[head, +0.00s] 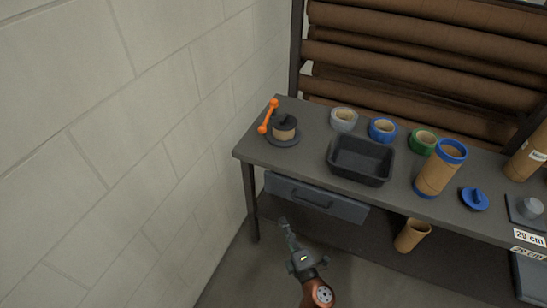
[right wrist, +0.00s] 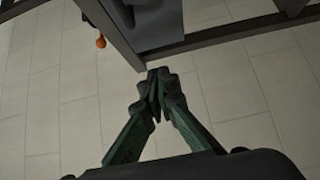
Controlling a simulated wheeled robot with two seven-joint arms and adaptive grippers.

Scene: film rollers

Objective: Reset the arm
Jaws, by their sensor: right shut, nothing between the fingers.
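My right gripper (head: 284,226) hangs in front of the workbench (head: 300,160), below the level of its top and near the closed drawer (head: 316,197). In the right wrist view its two dark green fingers (right wrist: 157,84) meet at the tips, with nothing between them. The fingertips point toward a dark bench edge and appear apart from it. My right arm (head: 318,293) comes in from the bottom of the head view. My left gripper is in neither view.
On the bench are an orange-handled device (head: 269,117), a black tray (head: 361,160), tape rolls (head: 383,130), a blue-ended cardboard tube (head: 440,170) and a blue cap (head: 475,199). Brown rolls (head: 400,47) lie on a rack behind. A wall (head: 110,150) stands at left. Floor before the bench is clear.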

